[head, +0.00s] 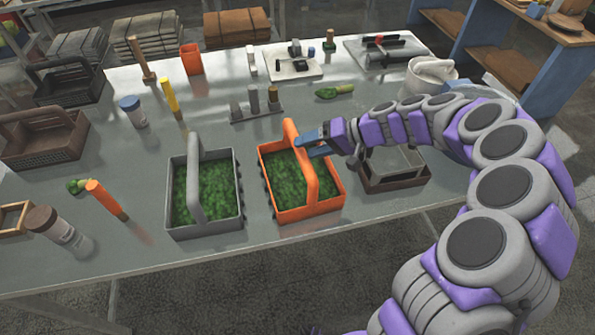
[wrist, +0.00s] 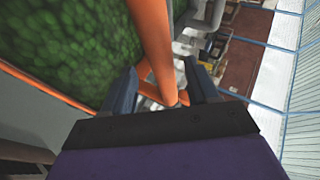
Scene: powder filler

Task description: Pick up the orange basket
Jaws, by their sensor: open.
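The orange basket (head: 309,212) stands upright on the grey table, filled with green leafy stuff, with an arched handle over its middle. My gripper (head: 312,140) is at the upper part of that handle, reaching in from the right. In the wrist view the orange handle (wrist: 150,45) runs between the two open fingers of my gripper (wrist: 168,85). The fingers lie on either side of it, and I cannot tell whether either one touches it. The green filling (wrist: 65,40) shows at the upper left of the wrist view.
A grey basket (head: 204,230) with green filling stands close on the left. A brown-based basket (head: 395,183) stands close on the right, partly behind my arm. A small rack (head: 256,115) and a green item (head: 335,91) lie behind. Bottles and tools stand farther left.

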